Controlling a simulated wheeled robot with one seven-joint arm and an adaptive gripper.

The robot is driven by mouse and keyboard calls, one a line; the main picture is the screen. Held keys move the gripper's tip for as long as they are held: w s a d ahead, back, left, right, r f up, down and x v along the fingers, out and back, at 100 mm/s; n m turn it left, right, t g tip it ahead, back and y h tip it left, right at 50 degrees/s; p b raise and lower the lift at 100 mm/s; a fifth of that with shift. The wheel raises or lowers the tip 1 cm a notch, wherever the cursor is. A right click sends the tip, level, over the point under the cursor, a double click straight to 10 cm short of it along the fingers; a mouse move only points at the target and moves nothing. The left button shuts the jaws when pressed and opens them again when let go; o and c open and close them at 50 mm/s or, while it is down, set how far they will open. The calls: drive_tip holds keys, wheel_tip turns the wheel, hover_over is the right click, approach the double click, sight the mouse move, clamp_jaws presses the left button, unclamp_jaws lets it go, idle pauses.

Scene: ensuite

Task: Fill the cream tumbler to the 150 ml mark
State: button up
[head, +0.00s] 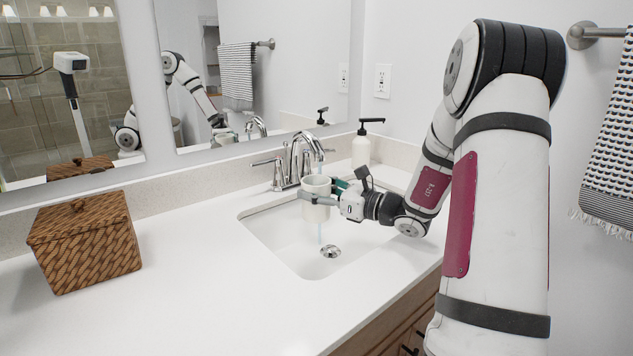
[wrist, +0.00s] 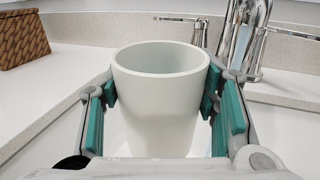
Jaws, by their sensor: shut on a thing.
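The cream tumbler (head: 316,186) is upright over the sink, near the faucet spout. It also shows in the wrist view (wrist: 158,110), where the inner wall shows but the bottom is hidden. I see no water level or 150 ml mark. My gripper (head: 320,203) is shut on the tumbler, with teal pads on opposite sides in the wrist view (wrist: 160,92). The chrome faucet (head: 294,162) has a thin bluish water stream (head: 320,233), visible under the spout and again below the tumbler. I cannot tell whether any water enters the tumbler.
The white sink basin (head: 283,243) has a round drain (head: 331,251) below the tumbler. A soap dispenser (head: 361,149) stands behind my wrist. A lidded wicker basket (head: 86,243) sits at the left. The white counter (head: 200,285) between basket and sink is clear. Mirrors line the back wall.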

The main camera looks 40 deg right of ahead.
wheel_tip(320, 180, up, 10)
drive_tip(key=s+a+p, duration=0.2)
drive_tip(key=p, duration=0.5)
drive_tip(key=shift+s+a, duration=0.25)
drive_tip(key=shift+s, duration=0.15)
